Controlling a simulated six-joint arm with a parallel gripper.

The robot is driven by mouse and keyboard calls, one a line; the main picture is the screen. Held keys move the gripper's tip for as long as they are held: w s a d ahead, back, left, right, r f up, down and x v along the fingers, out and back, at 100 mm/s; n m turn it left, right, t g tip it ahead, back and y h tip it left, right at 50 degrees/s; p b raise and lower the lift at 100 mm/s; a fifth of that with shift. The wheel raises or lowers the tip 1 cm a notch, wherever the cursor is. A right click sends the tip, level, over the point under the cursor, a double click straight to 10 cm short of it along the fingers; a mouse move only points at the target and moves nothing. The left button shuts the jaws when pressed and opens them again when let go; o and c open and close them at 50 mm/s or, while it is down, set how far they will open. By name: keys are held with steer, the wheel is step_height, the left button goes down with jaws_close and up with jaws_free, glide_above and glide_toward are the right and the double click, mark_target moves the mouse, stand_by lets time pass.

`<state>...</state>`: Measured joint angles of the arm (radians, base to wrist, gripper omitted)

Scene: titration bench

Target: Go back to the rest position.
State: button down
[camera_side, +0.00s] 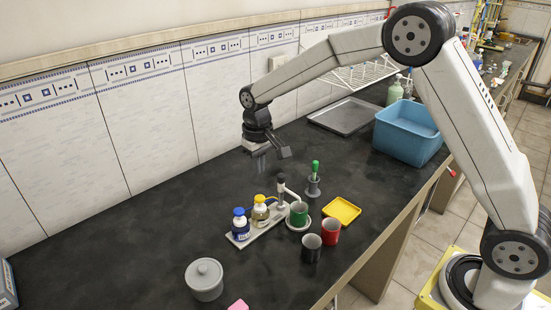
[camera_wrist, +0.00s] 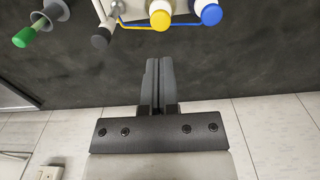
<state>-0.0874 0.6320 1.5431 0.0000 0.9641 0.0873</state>
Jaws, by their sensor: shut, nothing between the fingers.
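My gripper (camera_side: 260,168) hangs above the black bench near the tiled wall, behind the titration stand and apart from it. In the wrist view my gripper (camera_wrist: 160,65) shows its two fingers pressed together, with nothing between them. The titration stand (camera_side: 256,229) holds a blue-capped bottle (camera_side: 240,224) and a yellow-capped bottle (camera_side: 260,209). A green cup (camera_side: 298,213) stands at its right end. In the wrist view the yellow cap (camera_wrist: 160,20) and blue cap (camera_wrist: 211,15) lie beyond the fingertips.
A green-handled tool stands in a grey holder (camera_side: 314,187). A yellow tray (camera_side: 341,210), red cup (camera_side: 331,231), black cup (camera_side: 311,248) and grey lidded pot (camera_side: 204,279) are on the bench. A blue basin (camera_side: 409,132) and metal tray (camera_side: 345,115) stand behind.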

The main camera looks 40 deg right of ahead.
steer(key=s+d+f+t, duration=0.1)
steer(key=s+d, duration=0.1)
steer(key=s, duration=0.9)
steer(key=s+d+t, duration=0.1)
steer(key=s+d, duration=0.1)
steer(key=s, duration=0.9)
steer(key=shift+s+d+f+t, duration=0.2)
steer(key=shift+s+f+t, duration=0.1)
steer(key=shift+f, duration=0.05)
